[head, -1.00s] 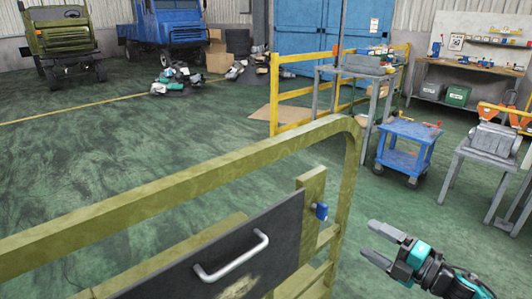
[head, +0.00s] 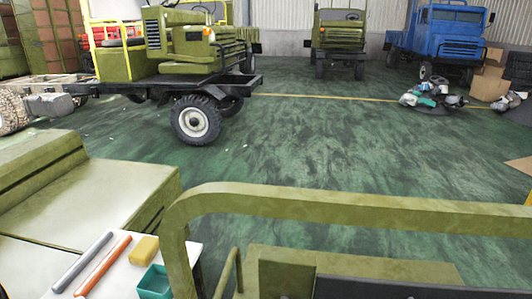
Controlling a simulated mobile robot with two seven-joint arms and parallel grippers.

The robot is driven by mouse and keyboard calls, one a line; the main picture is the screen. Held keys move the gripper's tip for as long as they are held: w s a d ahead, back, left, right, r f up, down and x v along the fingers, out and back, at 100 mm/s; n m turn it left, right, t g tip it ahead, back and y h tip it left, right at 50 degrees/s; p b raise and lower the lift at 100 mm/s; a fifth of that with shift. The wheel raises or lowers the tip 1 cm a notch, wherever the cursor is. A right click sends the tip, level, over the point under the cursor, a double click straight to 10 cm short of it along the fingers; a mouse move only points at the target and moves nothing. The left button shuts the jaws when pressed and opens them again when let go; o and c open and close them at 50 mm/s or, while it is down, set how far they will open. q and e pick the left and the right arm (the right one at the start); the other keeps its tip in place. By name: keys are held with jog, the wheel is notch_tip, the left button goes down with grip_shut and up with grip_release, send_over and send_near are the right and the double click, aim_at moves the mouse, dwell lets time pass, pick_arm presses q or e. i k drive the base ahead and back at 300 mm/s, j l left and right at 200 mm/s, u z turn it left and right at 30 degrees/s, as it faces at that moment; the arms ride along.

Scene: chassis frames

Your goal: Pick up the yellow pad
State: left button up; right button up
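The yellow pad (head: 144,250) is a small yellow block in the head view, at the lower left. It lies on a white surface (head: 118,277), behind a green open box (head: 155,283) and to the right of an orange stick (head: 103,266). Neither of my grippers shows in the head view now, so their state and their place relative to the pad cannot be seen.
A grey stick (head: 82,262) lies left of the orange one. An olive rail (head: 340,207) runs across the front, right of the white surface. A large olive body (head: 85,205) stands behind that surface. Several trucks stand farther back on open green floor (head: 330,140).

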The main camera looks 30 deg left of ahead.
aim_at(144, 254)
jog(key=u, duration=2)
